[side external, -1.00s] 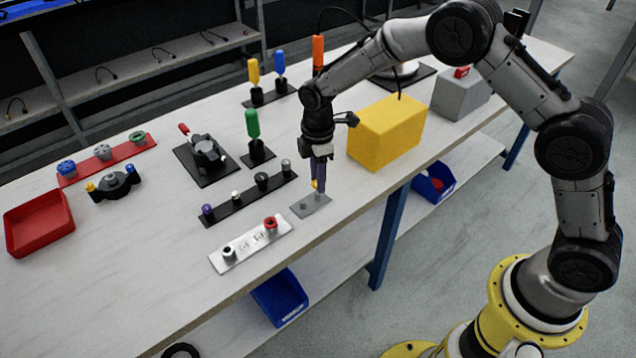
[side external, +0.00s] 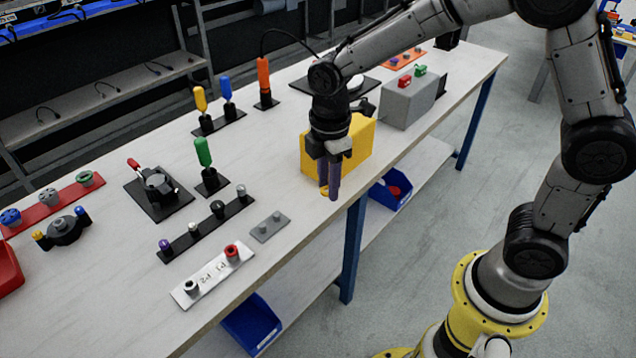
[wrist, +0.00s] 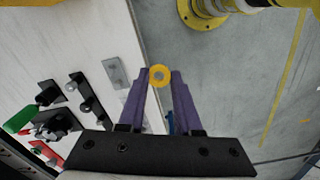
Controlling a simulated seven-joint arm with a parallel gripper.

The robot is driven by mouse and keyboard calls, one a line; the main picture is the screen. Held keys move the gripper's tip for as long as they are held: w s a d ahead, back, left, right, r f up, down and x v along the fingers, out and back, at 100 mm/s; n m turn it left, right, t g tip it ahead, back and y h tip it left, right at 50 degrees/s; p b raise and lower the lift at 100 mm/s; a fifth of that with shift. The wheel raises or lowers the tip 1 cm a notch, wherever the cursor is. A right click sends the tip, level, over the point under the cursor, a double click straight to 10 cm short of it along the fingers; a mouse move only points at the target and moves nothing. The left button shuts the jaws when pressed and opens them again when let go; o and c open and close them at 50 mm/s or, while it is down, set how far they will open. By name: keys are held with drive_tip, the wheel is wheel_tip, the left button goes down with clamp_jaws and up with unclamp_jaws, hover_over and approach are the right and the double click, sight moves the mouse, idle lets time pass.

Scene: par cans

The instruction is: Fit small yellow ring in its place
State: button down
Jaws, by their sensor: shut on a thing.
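The small yellow ring (wrist: 159,76) is pinched between the purple fingertips of my gripper (wrist: 160,80) in the wrist view, its round hole facing the camera. In the side view my gripper (side external: 329,194) points down near the table's front edge, in front of the yellow box; the ring (side external: 324,190) shows as a small yellow spot at the fingertips. A small grey plate (side external: 270,227) lies to the left of my gripper, with nothing yellow on it. A white plate marked P1 and P2 (side external: 212,275) holds a black piece and a red ring-like piece.
The yellow box (side external: 350,150) stands close behind my gripper. A black strip with several pegs (side external: 205,232) lies left of the grey plate. A black fixture with yellow and blue knobs (side external: 62,230) is far left. The table between grey plate and gripper is clear.

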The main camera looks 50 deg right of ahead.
drive_tip(key=w+a+r+n, duration=0.2)
drive_tip(key=w+a, duration=1)
drive_tip(key=w, duration=0.1)
drive_tip(key=w+a+f+n, duration=0.15)
drive_tip(key=a+f, duration=0.35)
drive_tip(key=a, duration=0.6)
drive_tip(key=shift+n, duration=0.55)
drive_tip(key=shift+s+a+f, duration=0.3)
drive_tip(key=shift+a+f, duration=0.5)
drive_tip(key=shift+f, duration=1)
drive_tip(key=shift+s+a+f, duration=0.3)
drive_tip(key=shift+a+f, duration=0.45)
drive_tip(key=shift+f, duration=1)
drive_tip(key=shift+s+a+f, duration=0.3)
drive_tip(key=shift+a+f, duration=0.5)
drive_tip(key=shift+f, duration=1)
drive_tip(key=shift+f, duration=0.15)
drive_tip(key=c, duration=0.9)
unclamp_jaws()
drive_tip(key=shift+c, duration=0.4)
